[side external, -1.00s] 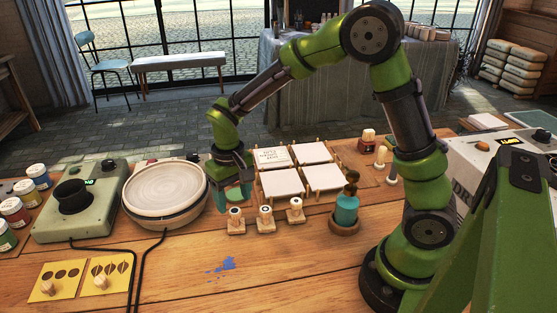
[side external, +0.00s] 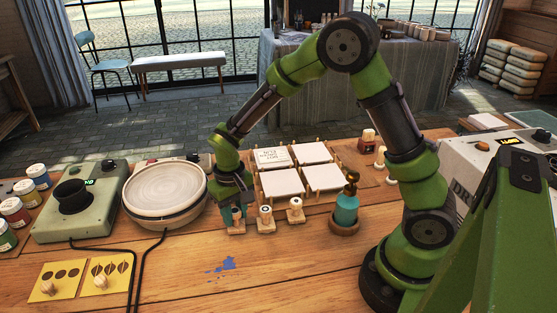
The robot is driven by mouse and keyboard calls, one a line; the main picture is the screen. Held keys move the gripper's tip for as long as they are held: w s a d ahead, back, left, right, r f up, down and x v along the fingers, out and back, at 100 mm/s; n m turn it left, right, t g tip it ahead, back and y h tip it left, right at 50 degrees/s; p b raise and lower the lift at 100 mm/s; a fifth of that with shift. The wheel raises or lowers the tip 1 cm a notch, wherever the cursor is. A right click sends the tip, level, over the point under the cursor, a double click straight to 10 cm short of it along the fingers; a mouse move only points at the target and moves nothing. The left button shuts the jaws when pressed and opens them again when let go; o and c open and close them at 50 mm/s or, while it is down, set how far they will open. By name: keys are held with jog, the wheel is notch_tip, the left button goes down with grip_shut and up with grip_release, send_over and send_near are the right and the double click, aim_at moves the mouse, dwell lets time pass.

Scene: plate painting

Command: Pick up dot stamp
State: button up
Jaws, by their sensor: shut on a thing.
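Three small wooden stamps stand in a row on wooden blocks at the front middle of the table. My gripper (side external: 237,211) points down with its teal fingers around the leftmost stamp (side external: 237,215) and is shut on it. That stamp is still at its block (side external: 236,230), mostly hidden by the fingers. The middle stamp (side external: 265,214) and the right stamp (side external: 296,206) stand free to the right. The marks on the stamps are too small to tell which one has the dot.
A pale plate (side external: 165,188) lies on the round wheel just left of my gripper. White tiles (side external: 283,182) on a rack stand close behind the stamps. A teal bottle (side external: 346,208) stands to the right. Yellow cards (side external: 58,281) lie front left.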

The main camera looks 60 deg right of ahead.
aim_at(234, 210)
jog(key=shift+c, duration=0.6)
notch_tip(234, 210, up, 10)
jog(key=shift+r, duration=0.1)
jog(key=o, duration=0.5)
jog(key=shift+c, duration=1.6)
jog(key=w+d+f, duration=0.2)
jog(key=w+d, duration=0.6)
jog(key=d, duration=0.1)
jog(key=shift+s+f, duration=0.15)
jog(key=shift+f, duration=1.3)
jog(key=shift+s+f, duration=0.1)
jog(key=shift+f, duration=1.3)
